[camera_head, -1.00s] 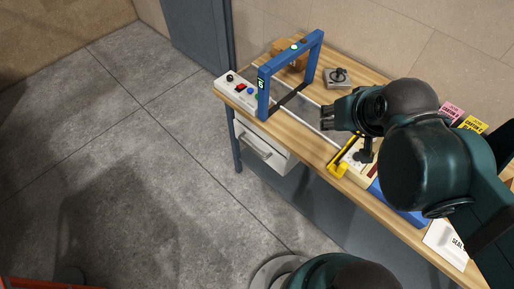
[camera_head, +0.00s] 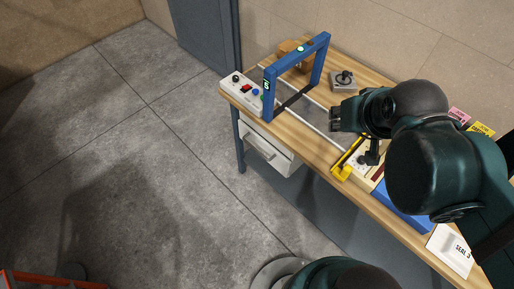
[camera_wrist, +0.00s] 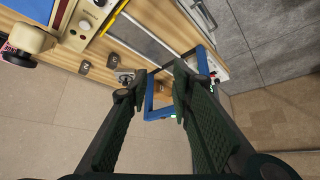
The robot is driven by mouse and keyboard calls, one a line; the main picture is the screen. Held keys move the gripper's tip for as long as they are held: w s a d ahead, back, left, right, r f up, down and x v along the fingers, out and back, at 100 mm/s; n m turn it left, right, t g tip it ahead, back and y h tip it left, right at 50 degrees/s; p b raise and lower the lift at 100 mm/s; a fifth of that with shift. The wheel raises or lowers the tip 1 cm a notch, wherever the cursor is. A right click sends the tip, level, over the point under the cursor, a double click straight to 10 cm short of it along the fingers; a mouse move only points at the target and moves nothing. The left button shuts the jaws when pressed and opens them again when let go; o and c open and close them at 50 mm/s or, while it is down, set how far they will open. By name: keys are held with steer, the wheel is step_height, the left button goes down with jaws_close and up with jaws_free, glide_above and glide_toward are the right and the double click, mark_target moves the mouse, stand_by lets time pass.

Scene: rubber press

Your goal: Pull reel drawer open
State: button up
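The drawer (camera_head: 277,160) is a light grey box front under the left end of the wooden workbench (camera_head: 300,135), with a bar handle (camera_head: 258,147) across its face. It looks shut. In the wrist view the handle (camera_wrist: 206,16) shows at the top, beyond the bench edge. My gripper (camera_head: 335,119) is above the bench, right of the blue arch and apart from the drawer. In the wrist view its two fingers (camera_wrist: 157,82) stand apart with nothing between them, so it is open and empty.
A blue arch (camera_head: 268,95) stands over the bench, beside a white control box (camera_head: 241,92). A joystick box (camera_head: 343,80) stands behind. The floor before the drawer is clear.

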step_height(320, 180, up, 5)
steer(key=w+a+r+n+g+b, duration=0.25)
steer(key=w+a+n+b, duration=0.25)
steer(key=w+a+b, duration=0.55)
steer(key=w+a+f+n+g+h+b, duration=0.1)
steer(key=w+a+f+n+g+b, duration=0.15)
steer(key=w+a, duration=0.4)
steer(key=w+a+f+n+g+h+b, duration=0.1)
steer(key=w+a+n+b, duration=0.1)
steer(key=w+a+b, duration=0.45)
step_height(320, 180, down, 45)
steer(key=s+a+p, duration=0.1)
steer(key=p, duration=0.2)
steer(key=shift+s+a, duration=0.25)
steer(key=shift+a, duration=0.05)
steer(key=shift+f+m, duration=0.1)
steer(key=shift+m, duration=0.15)
steer(key=shift+b+x, duration=0.9)
steer(key=shift+x, duration=2.9)
steer(key=shift+w+a, duration=0.1)
jaws_close()
